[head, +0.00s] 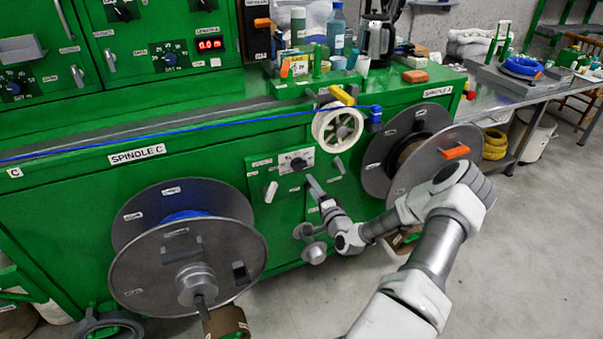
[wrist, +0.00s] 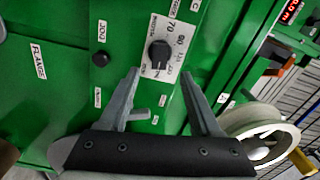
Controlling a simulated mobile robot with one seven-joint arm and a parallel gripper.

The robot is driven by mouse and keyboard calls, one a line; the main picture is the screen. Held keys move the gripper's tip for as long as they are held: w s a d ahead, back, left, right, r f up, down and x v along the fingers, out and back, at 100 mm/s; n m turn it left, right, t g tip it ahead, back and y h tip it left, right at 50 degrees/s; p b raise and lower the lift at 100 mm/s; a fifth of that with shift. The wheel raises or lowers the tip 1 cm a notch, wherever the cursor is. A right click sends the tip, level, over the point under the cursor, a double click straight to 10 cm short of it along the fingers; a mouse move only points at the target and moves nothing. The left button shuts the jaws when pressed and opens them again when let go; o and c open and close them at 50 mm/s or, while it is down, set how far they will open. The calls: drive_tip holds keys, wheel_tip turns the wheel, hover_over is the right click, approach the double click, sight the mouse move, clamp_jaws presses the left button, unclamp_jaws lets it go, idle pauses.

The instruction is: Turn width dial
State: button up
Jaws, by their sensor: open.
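A black round dial (head: 298,164) sits on a white numbered plate on the green machine front, below the white wheel. It also shows in the wrist view as a black knob (wrist: 160,52), with "70" and "90" readable on its plate. I cannot clearly read its name label. My gripper (head: 310,182) is just in front of this panel, at the lower right of the dial. In the wrist view my gripper (wrist: 160,76) is open and empty. Its fingertips are on either side, a little short of the knob, and I see no contact.
A white wheel (head: 337,126) with a blue cable (head: 240,122) stands above the panel. Large grey reels are at left (head: 150,265) and right (head: 445,170). A pale lever (head: 271,191) and a grey crank (head: 313,250) stick out nearby.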

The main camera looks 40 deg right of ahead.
sight(300, 169)
drive_tip(key=b+x, duration=0.1)
drive_tip(key=x, duration=0.8)
drive_tip(key=shift+w, duration=0.15)
drive_tip(key=shift+c, duration=0.2)
clamp_jaws()
